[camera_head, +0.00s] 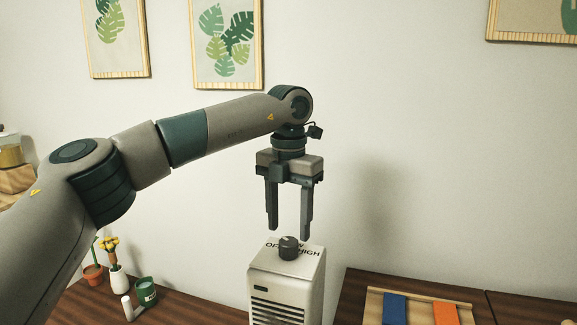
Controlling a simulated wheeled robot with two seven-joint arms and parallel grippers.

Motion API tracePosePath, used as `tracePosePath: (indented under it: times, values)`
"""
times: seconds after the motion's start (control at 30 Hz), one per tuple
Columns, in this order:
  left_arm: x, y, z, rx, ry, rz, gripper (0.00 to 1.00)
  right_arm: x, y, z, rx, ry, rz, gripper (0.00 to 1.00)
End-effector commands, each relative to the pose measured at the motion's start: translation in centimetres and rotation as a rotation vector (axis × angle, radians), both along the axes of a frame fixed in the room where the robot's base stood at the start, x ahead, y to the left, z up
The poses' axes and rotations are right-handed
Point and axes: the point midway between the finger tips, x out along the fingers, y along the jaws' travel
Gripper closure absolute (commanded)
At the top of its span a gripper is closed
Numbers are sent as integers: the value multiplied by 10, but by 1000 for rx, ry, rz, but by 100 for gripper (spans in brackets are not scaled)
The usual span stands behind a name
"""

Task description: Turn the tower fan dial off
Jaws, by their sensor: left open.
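The tower fan (285,285) is a pale upright box with dark vent slots on its front. A dark round dial (289,247) stands on its top, with printed marks around it. "HIGH" reads at the right, and the other marks are partly covered by the dial. I cannot tell which mark the dial points at. My left gripper (288,232) points straight down above the fan top. Its two fingers are apart, one on each side of the dial in the picture, with their tips a little above it. My right gripper is not in view.
A wooden surface at the right holds a tray (375,308) with blue and orange pieces. At the lower left are a green cup (146,291), a white handled item (131,307) and a white vase (118,280) with yellow flowers.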

Motion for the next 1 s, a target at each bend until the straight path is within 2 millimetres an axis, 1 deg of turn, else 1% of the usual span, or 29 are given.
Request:
tracePosePath:
  times: [0.03,0.27,0.4,0.6,0.7,0.8,1.0]
  values:
    - [0,0,11,0,-2,1,48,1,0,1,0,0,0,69]
    - [0,0,58,-1,-3,3,48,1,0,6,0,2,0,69]
    - [0,-1,87,-1,-2,3,48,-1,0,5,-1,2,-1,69]
    - [0,0,118,-1,-2,2,48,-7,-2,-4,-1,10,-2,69]
    - [0,0,127,-1,-1,3,48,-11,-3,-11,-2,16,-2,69]
    - [0,0,132,-1,-1,2,48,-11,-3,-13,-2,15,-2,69]
    - [0,0,134,-1,0,1,48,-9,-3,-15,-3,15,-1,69]
